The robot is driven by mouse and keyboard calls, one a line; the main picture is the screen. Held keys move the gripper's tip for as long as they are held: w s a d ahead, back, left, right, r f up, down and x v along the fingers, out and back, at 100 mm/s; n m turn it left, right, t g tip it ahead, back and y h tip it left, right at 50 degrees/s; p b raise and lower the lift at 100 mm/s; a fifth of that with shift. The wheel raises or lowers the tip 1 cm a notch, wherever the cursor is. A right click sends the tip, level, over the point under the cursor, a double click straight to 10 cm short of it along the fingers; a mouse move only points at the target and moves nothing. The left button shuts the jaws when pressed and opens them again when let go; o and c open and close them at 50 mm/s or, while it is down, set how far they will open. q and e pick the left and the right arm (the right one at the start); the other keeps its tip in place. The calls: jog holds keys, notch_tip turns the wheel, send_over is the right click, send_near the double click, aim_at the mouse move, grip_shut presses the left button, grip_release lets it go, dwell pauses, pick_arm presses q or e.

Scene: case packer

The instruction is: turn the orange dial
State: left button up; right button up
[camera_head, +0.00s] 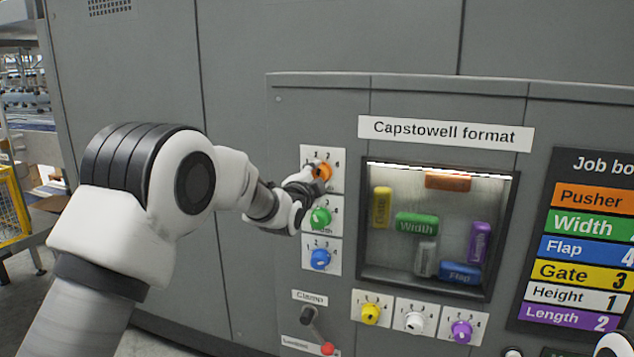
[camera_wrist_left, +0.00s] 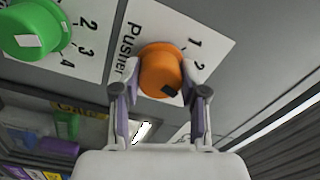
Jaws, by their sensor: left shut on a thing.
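The orange dial (camera_head: 323,170) sits on a white plate at the top of the left dial column. It also shows in the left wrist view (camera_wrist_left: 160,66), on a plate labelled "Pusher" with numbers around it. A dark mark lies on the dial's lower side in that view, near the gripper. My left gripper (camera_head: 313,178) is shut on the orange dial, one finger on each side, as the left wrist view shows (camera_wrist_left: 160,80). In the head view the gripper hides part of the plate and its numbers. My right gripper is not seen.
Green (camera_head: 320,217) and blue (camera_head: 320,258) dials sit close below. Yellow, white and purple dials line up under a lit window (camera_head: 345,225) with coloured blocks. A clamp lever (camera_head: 318,331) is lower down. A job board (camera_head: 537,235) stands right; its Pusher number is out of view.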

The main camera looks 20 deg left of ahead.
pick_arm(q)
jog(key=shift+r+m, duration=0.2)
jog(key=shift+m, duration=0.1)
jog(key=o, duration=1.1)
jog(key=shift+o, duration=0.2)
jog(key=shift+w+f, duration=0.1)
jog(key=shift+f, duration=0.05)
jog(key=s, duration=1.2)
jog(key=shift+a+f, duration=0.15)
jog(key=shift+f, duration=0.05)
jog(key=shift+f, duration=0.1)
